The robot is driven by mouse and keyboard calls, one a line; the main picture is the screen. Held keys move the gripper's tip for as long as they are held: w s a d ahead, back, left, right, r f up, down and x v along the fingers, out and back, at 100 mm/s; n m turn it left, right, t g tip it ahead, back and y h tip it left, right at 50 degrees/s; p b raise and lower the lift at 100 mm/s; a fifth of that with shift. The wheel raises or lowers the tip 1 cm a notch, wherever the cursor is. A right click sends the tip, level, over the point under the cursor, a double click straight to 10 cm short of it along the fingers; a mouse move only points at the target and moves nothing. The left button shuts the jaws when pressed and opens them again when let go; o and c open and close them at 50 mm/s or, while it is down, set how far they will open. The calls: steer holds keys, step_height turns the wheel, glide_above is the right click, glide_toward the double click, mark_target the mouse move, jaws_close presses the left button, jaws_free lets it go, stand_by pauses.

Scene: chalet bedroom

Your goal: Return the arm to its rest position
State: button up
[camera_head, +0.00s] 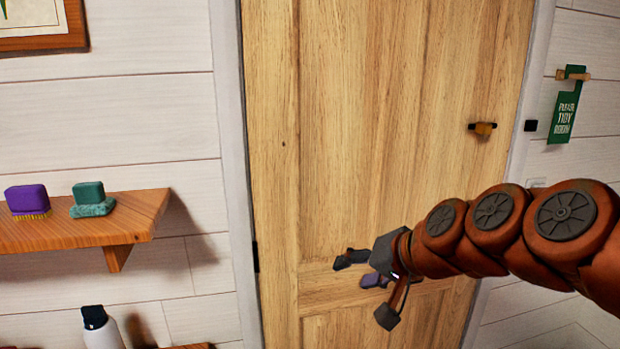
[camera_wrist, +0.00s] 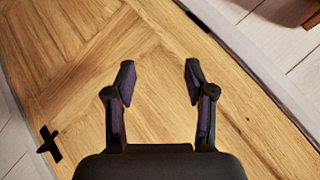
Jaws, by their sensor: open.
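My arm reaches in from the right edge of the head view, bent across the front of the wooden door. My gripper (camera_head: 368,288) is at its end, in front of the door's lower part. In the wrist view my gripper (camera_wrist: 160,82) has its two fingers spread wide apart. Nothing is between them, only the door's wood behind. The wooden door (camera_head: 350,120) is shut and fills the middle of the head view. It also fills most of the wrist view (camera_wrist: 60,60).
A wooden shelf (camera_head: 145,205) on the left wall holds a purple brush (camera_head: 27,198) and a green brush (camera_head: 92,202). A bottle (camera_head: 100,328) stands below. A door handle (camera_head: 483,128) sticks out at the right. A green sign (camera_head: 564,112) hangs beside the frame.

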steer(key=s+d+f+n+g+h, duration=0.1)
steer(key=s+d+f+g+h, duration=0.1)
steer(key=s+f, duration=0.3)
steer(key=s+d+f+n+g+h, duration=0.1)
steer(key=s+d+f+g, duration=0.3)
steer(key=s, duration=0.9)
steer(key=s+d+f+g+h, duration=0.3)
steer(key=s+f, duration=0.4)
steer(key=s, duration=0.3)
steer(key=shift+d+f+n, duration=0.3)
steer(key=shift+d+n, duration=0.1)
steer(key=shift+d, duration=0.1)
